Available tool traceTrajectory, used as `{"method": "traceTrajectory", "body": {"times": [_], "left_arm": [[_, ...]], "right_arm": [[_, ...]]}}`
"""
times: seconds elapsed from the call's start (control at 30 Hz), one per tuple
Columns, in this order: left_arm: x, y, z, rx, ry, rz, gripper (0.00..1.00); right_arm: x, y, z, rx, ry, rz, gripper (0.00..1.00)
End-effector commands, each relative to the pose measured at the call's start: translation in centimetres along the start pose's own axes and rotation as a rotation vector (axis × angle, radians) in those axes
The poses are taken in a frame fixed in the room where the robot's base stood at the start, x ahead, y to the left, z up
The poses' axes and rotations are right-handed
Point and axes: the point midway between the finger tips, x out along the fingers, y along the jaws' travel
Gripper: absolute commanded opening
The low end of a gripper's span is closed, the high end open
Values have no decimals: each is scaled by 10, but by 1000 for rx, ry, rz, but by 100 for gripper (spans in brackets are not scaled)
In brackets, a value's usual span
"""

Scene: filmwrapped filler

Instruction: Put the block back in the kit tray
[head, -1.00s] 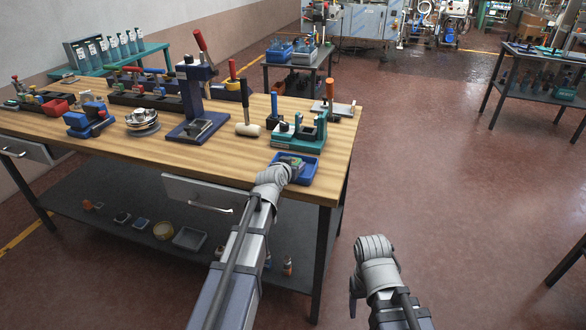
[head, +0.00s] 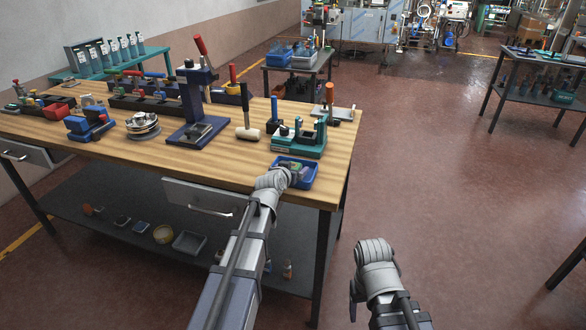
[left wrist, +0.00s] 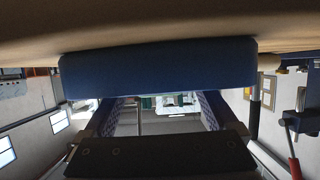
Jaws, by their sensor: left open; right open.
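A small blue tray (head: 308,180) sits near the front right corner of the wooden bench, with small green and grey items in it. I cannot tell which of these, if any, is the block. My left gripper (head: 287,174) is at the tray's near left side, mostly hidden behind its own wrist. In the left wrist view, a broad blue wall (left wrist: 160,72), likely the tray's side, spans the picture just beyond my open left gripper (left wrist: 165,112). Nothing shows between its fingers. My right gripper (head: 353,298) hangs over the floor right of the bench, partly hidden by its wrist.
Behind the tray stands a green fixture (head: 300,140). A mallet (head: 247,131), a blue press (head: 197,110), stacked dishes (head: 143,125) and a blue clamp (head: 90,124) stand further left. The bench top (head: 220,165) is bare along its front. Open floor (head: 440,190) lies to the right.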

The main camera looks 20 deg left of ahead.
Motion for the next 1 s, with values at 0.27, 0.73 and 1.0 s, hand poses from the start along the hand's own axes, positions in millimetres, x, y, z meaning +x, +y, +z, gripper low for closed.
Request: {"method": "traceTrajectory", "body": {"times": [0.27, 0.73, 1.0], "left_arm": [[-52, 0, -2, 0, 0, -1, 92], [-116, 0, 0, 0, -1, 0, 92], [-115, 17, 10, 9, -45, 33, 92]], "right_arm": [[-21, 2, 1, 0, 0, 0, 68], [-44, 4, 3, 0, 0, 0, 68], [-43, 4, 3, 0, 0, 0, 68]]}}
